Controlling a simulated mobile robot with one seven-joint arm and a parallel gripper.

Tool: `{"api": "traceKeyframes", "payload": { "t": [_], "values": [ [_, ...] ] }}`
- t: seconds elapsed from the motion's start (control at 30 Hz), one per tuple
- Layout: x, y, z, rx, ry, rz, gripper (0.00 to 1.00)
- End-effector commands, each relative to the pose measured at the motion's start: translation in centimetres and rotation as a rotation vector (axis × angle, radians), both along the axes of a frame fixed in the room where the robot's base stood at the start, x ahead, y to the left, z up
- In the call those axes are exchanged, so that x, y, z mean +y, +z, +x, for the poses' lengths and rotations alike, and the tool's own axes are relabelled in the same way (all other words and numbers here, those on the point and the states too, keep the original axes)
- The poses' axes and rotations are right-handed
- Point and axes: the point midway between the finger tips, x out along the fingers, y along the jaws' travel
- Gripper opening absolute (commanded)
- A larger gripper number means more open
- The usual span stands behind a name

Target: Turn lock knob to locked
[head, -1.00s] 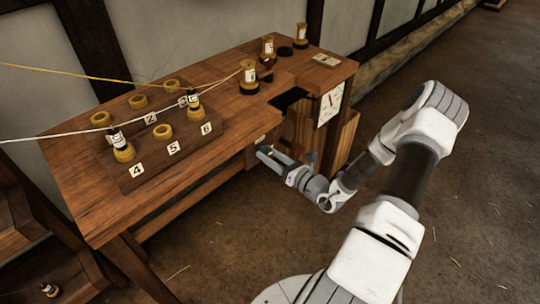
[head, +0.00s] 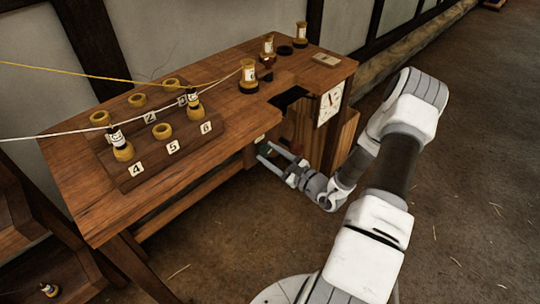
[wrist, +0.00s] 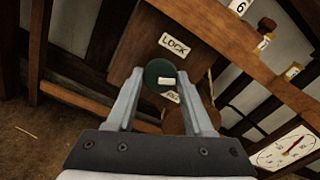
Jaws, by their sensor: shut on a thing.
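The lock knob (wrist: 152,74) is a round dark green disc with a white pointer bar, on a wooden panel under the bench in the wrist view. A "LOCK" label (wrist: 174,46) sits above it, and a second label (wrist: 173,96), partly hidden and hard to read, sits below it. The white bar lies roughly sideways, tilted slightly, and points at neither label clearly. My gripper (wrist: 163,74) is shut on the knob, one finger on each side. In the head view my gripper (head: 273,152) reaches the panel under the bench front, where the knob is small and mostly hidden.
The wooden bench (head: 75,190) carries a numbered block (head: 190,145) with rings and bobbins. Yellow and white cords run left from it. A dial (head: 329,103) hangs on the bench's right end. The floor to the right is open.

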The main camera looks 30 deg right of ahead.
Motion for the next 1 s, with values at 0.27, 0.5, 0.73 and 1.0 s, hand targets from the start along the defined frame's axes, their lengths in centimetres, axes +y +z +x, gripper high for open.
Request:
{"api": "traceKeyframes", "payload": {
  "t": [0.27, 0.5, 0.73, 1.0],
  "values": [
    [-0.04, -0.22, -0.02, -0.089, 0.001, -0.247, 0.0],
    [-0.07, -0.29, -0.02, -0.166, 0.0, -0.462, 0.0],
    [-0.11, -0.36, 0.01, -0.241, 0.0, -0.667, 0.0],
    [-0.1, -0.27, 0.01, -0.318, 0.0, -0.873, 0.0]
  ]
}}
